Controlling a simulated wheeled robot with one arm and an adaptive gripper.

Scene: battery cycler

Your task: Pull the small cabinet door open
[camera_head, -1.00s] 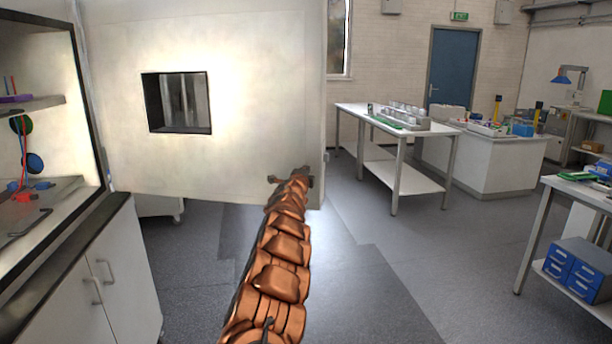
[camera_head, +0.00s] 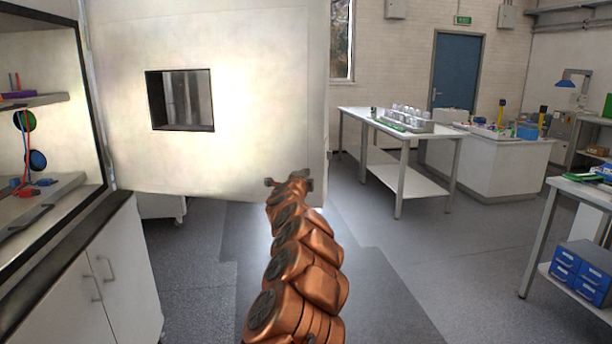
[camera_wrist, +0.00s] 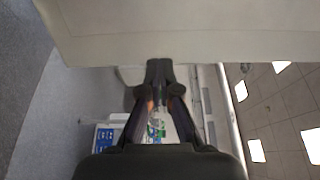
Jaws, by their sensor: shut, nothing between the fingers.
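The cabinet door (camera_head: 255,105) is a large pale panel with a square dark-framed window (camera_head: 181,100). It stands swung wide out from the open cabinet (camera_head: 45,160) at the left. Its pale surface also fills the top of the wrist view (camera_wrist: 180,30). My gripper (camera_head: 289,184) is at the door's lower right corner, in front of it in the head view. In the wrist view my gripper (camera_wrist: 160,68) has its fingers together and empty, with the tips at the panel's edge. I cannot tell whether they touch it.
Inside the cabinet are shelves with coloured cables and small parts. White cupboards (camera_head: 110,285) with handles stand below it. A white bench (camera_head: 385,125) stands beyond the door, and another table with blue drawers (camera_head: 582,272) is at the right. The grey floor (camera_head: 400,270) between is clear.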

